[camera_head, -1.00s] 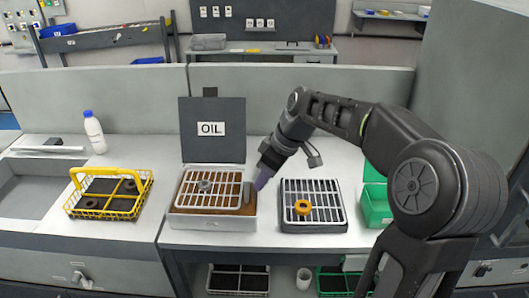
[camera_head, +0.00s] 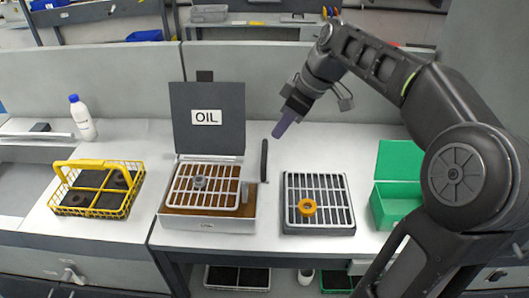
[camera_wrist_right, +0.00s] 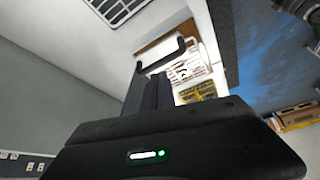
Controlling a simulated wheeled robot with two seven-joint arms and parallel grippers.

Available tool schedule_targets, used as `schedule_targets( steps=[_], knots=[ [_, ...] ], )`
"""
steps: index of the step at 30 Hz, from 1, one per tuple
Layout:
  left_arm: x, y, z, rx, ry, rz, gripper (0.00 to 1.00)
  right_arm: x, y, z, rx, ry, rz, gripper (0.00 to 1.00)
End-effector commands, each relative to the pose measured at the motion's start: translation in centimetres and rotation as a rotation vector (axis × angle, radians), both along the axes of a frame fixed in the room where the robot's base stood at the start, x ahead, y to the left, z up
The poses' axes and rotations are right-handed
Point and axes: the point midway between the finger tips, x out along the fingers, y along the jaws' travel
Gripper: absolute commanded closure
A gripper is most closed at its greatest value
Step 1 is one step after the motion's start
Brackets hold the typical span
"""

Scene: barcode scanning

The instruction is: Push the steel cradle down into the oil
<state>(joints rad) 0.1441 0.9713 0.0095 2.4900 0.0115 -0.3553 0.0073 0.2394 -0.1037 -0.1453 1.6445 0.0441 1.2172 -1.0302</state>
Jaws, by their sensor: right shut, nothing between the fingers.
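The steel cradle (camera_head: 225,199) is a pale wire grid lying in the open top of the oil box (camera_head: 205,224). Brown oil shows between and in front of its bars. A grey ring part (camera_head: 200,182) sits on the grid. A black upright bar (camera_head: 264,160) stands at the box's right side. My right gripper (camera_head: 283,125) is shut and empty, held above and behind the bar, apart from the cradle. In the right wrist view, its dark fingers (camera_wrist_right: 150,92) point towards the box, and the cradle (camera_wrist_right: 185,68) shows beyond them. My left gripper is not in view.
The black lid (camera_head: 208,135) marked OIL stands open behind the box. A second rack (camera_head: 293,190) with an orange ring (camera_head: 307,207) lies to the right, then a green bin (camera_head: 400,200). A yellow basket (camera_head: 125,205) and white bottle (camera_head: 84,122) are at the left.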

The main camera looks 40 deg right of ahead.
Motion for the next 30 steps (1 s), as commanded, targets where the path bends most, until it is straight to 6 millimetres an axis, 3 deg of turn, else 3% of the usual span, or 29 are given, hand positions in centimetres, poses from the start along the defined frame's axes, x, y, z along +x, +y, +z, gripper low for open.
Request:
schedule_targets(
  steps=[15, 30],
  knots=[
    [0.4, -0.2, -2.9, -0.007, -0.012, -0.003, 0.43, 2.0, 1.3, -5.2, 0.0, 0.001, 0.0, 1.0],
    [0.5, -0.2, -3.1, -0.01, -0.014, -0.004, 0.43, 2.5, 1.6, -6.0, 0.001, 0.0, 0.0, 1.0]
  ],
)
